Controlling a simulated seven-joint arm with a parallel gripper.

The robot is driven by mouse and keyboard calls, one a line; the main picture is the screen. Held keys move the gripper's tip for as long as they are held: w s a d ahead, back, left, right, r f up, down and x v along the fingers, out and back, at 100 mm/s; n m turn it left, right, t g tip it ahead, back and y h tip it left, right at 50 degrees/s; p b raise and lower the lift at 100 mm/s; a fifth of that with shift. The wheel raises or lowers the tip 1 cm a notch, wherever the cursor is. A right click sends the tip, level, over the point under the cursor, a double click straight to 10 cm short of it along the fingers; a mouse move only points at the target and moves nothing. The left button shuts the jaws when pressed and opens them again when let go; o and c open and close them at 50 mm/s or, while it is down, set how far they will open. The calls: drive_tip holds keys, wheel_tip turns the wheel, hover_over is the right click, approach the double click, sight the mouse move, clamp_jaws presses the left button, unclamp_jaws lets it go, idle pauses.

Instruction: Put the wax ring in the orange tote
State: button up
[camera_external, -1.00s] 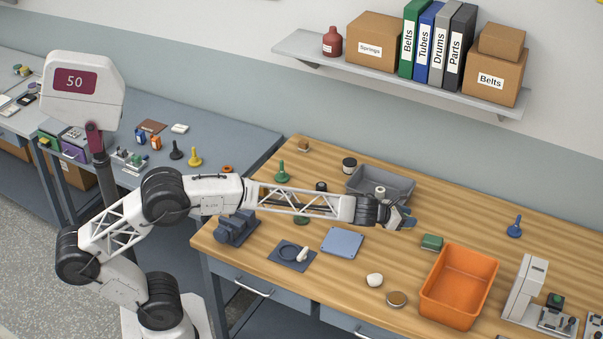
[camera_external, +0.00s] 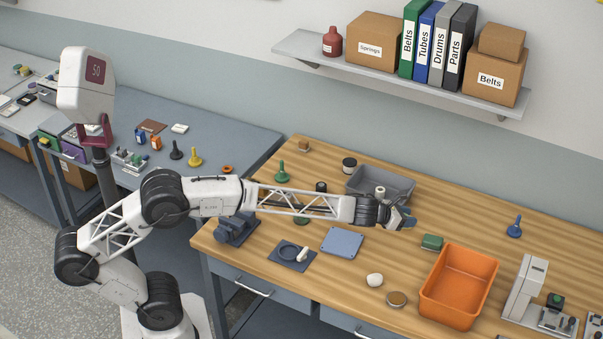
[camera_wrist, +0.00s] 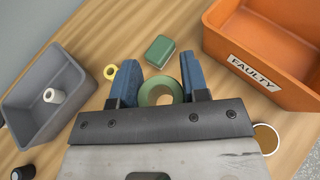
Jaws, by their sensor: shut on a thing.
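My gripper (camera_external: 408,219) is over the middle of the bench, right of the grey bin. In the wrist view my gripper (camera_wrist: 163,88) has its two blue fingers on either side of a dull green, thick ring (camera_wrist: 148,94), which I take to be the wax ring. It is shut on this ring, whose hole shows. The ring cannot be made out in the external view. The orange tote (camera_external: 433,311) stands to the right on the bench, apart from the gripper. In the wrist view the tote (camera_wrist: 222,71) bears a FAULTY label, and the visible part of its inside looks empty.
A green block (camera_external: 432,242) lies between gripper and tote. A small yellow ring (camera_wrist: 111,72) is beside the left finger. The grey bin (camera_external: 404,199) holds a white spool. A white lump (camera_external: 375,280) and a round brown-topped disc (camera_external: 397,298) lie left of the tote.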

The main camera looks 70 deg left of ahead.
drive_tip(key=shift+a, duration=0.1)
